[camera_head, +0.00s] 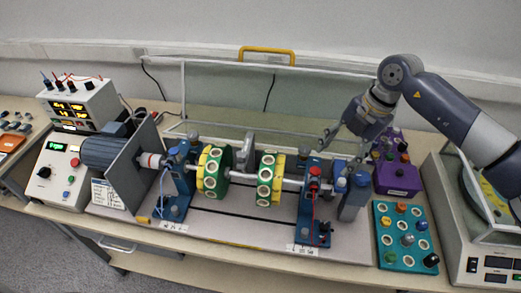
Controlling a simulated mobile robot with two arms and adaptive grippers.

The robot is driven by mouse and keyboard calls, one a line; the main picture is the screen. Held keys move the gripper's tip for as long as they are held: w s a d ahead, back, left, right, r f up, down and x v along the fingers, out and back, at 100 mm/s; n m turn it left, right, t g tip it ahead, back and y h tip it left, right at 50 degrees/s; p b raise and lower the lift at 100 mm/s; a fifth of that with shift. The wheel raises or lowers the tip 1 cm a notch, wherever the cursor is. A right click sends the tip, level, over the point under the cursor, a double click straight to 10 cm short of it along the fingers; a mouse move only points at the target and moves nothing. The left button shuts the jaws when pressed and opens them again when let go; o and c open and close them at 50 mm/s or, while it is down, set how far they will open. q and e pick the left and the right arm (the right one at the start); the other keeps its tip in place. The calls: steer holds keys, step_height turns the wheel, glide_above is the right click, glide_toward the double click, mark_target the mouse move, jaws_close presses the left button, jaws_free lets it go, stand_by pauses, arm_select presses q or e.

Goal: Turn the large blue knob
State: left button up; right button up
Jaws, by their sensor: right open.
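My right arm comes in from the right, and my right gripper (342,146) is open and empty, pointing down and left above the right end of the shaft rig. A smaller blue knob (422,225) sits on the teal board at the right. I cannot tell for sure which blue knob is the large one. My left gripper is not in view.
The rig carries a motor (106,152) and green-and-yellow discs (213,171). A purple box (397,178) stands right of the gripper. A clear guard with a yellow handle (266,49) stands behind. A white instrument (462,262) is at the far right.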

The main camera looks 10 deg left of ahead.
steer(key=s+a+r+y, duration=0.1)
steer(key=s+a+y, duration=0.1)
steer(key=a, duration=0.4)
steer(key=s+a+r+n+y, duration=0.1)
steer(key=s+a+y, duration=0.1)
steer(key=a+y, duration=0.2)
steer(key=s+a+r+n+g+y, duration=0.1)
steer(key=s+a+y, duration=0.2)
steer(key=a, duration=0.5)
steer(key=shift+r+y, duration=0.3)
steer(key=shift+r, duration=0.05)
